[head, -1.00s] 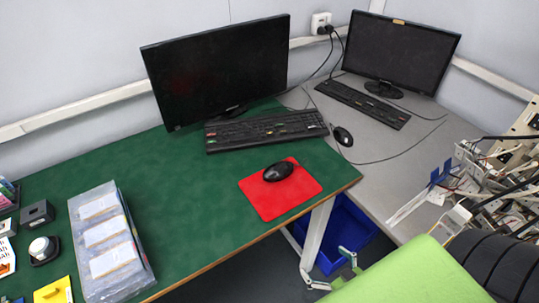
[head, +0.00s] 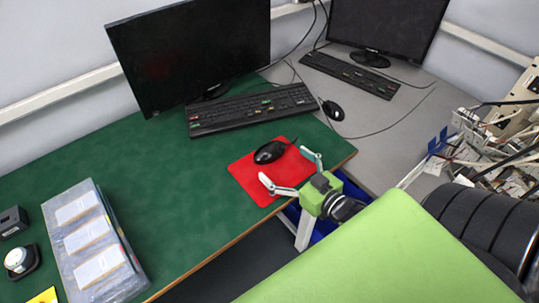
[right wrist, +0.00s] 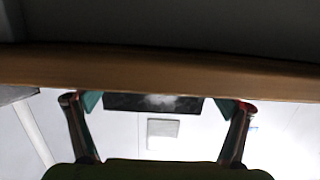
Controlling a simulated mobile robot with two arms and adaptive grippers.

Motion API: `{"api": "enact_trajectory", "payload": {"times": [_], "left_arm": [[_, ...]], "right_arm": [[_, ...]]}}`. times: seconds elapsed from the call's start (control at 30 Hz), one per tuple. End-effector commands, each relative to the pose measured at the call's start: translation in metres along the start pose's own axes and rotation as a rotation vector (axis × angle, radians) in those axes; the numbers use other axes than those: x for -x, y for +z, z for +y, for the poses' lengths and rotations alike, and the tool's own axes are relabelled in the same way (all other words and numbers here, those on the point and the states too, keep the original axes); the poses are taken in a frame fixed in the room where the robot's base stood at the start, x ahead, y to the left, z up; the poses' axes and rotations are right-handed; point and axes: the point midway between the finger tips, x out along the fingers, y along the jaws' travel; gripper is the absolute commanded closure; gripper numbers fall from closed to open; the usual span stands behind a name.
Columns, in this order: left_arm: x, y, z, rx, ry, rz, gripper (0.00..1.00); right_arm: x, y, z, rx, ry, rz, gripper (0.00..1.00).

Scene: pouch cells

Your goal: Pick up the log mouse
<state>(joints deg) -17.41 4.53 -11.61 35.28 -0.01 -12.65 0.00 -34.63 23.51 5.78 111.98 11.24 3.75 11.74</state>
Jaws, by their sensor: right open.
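A black computer mouse (head: 269,152) lies on a red mouse pad (head: 246,177) near the front right of the green desk. A second black mouse (head: 333,110) lies on the grey desk to the right. I cannot tell which of them the task's name means. My right gripper (head: 289,170) is open, its two fingers spread at the front edge of the red pad, with nothing between them. It is in front of the mouse and apart from it. In the right wrist view the open fingers (right wrist: 158,102) show below a wooden desk edge. My left gripper is not in view.
A black keyboard (head: 252,109) and a monitor (head: 190,52) stand behind the pad. A clear box of pouches (head: 127,247) lies on the left of the green desk (head: 185,200). Another keyboard (head: 349,74) lies on the grey desk (head: 395,118). Cluttered equipment (head: 500,140) stands at right.

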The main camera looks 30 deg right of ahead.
Motion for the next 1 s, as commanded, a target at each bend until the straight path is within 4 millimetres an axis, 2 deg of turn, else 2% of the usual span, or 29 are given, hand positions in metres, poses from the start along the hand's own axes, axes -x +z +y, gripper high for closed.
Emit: {"api": "enact_trajectory", "payload": {"times": [0.17,0.3,0.47,0.77,0.9,0.93,1.0], "left_arm": [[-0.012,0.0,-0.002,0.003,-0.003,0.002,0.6],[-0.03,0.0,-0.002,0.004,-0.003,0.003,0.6],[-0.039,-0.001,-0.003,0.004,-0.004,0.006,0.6],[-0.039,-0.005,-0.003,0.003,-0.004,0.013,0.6],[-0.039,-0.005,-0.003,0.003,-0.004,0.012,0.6],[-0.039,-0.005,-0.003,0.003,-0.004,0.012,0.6],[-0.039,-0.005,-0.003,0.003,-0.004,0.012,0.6]], "right_arm": [[-0.013,0.003,0.001,0.0,0.0,0.002,0.06],[-0.033,0.005,0.002,0.001,-0.001,0.005,0.06],[-0.051,0.003,0.002,0.0,-0.001,0.002,0.06],[-0.054,0.001,0.002,0.0,0.0,-0.002,0.06],[-0.054,0.001,0.002,0.0,0.0,-0.002,0.42],[-0.054,0.001,0.002,0.0,0.0,-0.002,0.46],[-0.054,0.002,0.002,0.0,0.0,-0.002,0.46]]}}
